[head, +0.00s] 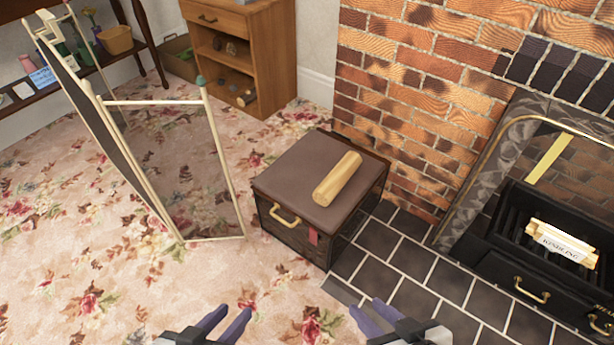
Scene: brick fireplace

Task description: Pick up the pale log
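The pale log (338,179) lies on its side on the brown padded lid of a dark box (291,182), toward the lid's right half. My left gripper (234,318) is at the bottom edge of the head view, below and left of the box, with its two purple fingers apart and nothing between them. My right gripper (372,317) is at the bottom edge, below and right of the box, with its fingers apart and empty. Both grippers are well clear of the log. Most of both arms is out of view.
A folding mesh screen (176,168) stands left of the box. The brick fireplace (430,90) rises behind and right, with a grate holding a bundle labelled kindling (560,243). A wooden cabinet (240,55) stands at the back. Floral carpet (130,290) at lower left is clear.

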